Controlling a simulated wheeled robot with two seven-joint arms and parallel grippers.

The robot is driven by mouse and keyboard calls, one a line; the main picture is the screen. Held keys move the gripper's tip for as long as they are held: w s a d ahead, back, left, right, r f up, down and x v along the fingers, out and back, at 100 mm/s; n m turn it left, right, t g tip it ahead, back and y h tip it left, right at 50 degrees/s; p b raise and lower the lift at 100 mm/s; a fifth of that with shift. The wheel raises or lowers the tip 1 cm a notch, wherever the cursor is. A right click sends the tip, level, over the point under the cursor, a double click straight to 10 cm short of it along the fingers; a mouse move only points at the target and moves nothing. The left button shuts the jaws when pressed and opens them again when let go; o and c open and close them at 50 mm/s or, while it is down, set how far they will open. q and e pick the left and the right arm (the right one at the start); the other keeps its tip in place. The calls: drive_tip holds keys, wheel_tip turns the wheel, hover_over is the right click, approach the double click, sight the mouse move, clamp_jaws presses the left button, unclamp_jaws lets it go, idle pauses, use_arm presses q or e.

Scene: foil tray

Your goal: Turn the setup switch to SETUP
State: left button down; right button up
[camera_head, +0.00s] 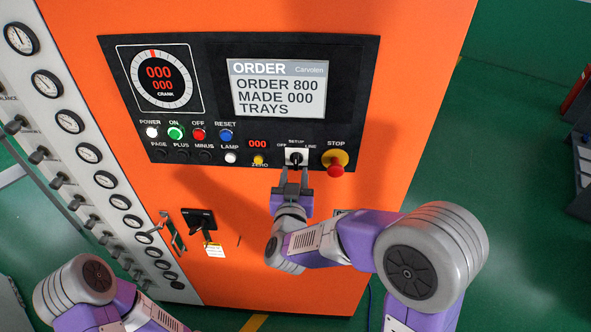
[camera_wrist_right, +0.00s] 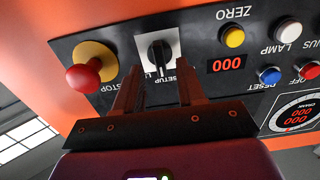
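The setup switch (camera_head: 296,158) is a black knob on a small white plate, low on the black control panel, with OFF, SETUP and LINE lettered around it. It also shows in the right wrist view (camera_wrist_right: 158,52), with its knob nearly upright in the picture; I cannot tell surely which label it points to. My right gripper (camera_head: 294,174) is just below the switch in the head view, pointing up at it. In the wrist view its two fingers (camera_wrist_right: 159,78) are apart, with the knob beyond the gap and nothing visibly held. My left gripper is out of view.
The red STOP button (camera_head: 336,170) on its yellow base is close right of the switch. The yellow ZERO button (camera_head: 258,160) and white LAMP button (camera_head: 230,157) are to its left. A black handle (camera_head: 200,220) sticks out lower on the orange cabinet (camera_head: 420,90).

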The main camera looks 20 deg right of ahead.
drive_tip(key=v, duration=0.4)
idle(0.3)
wheel_tip(320, 180, down, 32)
drive_tip(key=s+n+g+y+b, duration=0.1)
drive_tip(key=n+g+y+b, duration=0.1)
drive_tip(key=g+y+b, duration=0.4)
drive_tip(key=s+a+f+g+y+b, duration=0.1)
drive_tip(key=s+f+g+b, duration=0.3)
drive_tip(key=s+f, duration=0.6)
drive_tip(key=s+a+f+g+y+b, duration=0.2)
drive_tip(key=s+f+g, duration=0.4)
drive_tip(key=s+f, duration=0.4)
wheel_tip(320, 180, down, 4)
drive_tip(key=shift+s+a+r+m+y+b, duration=0.2)
drive_tip(key=shift+m+y+b, duration=0.25)
drive_tip(key=shift+b, duration=0.4)
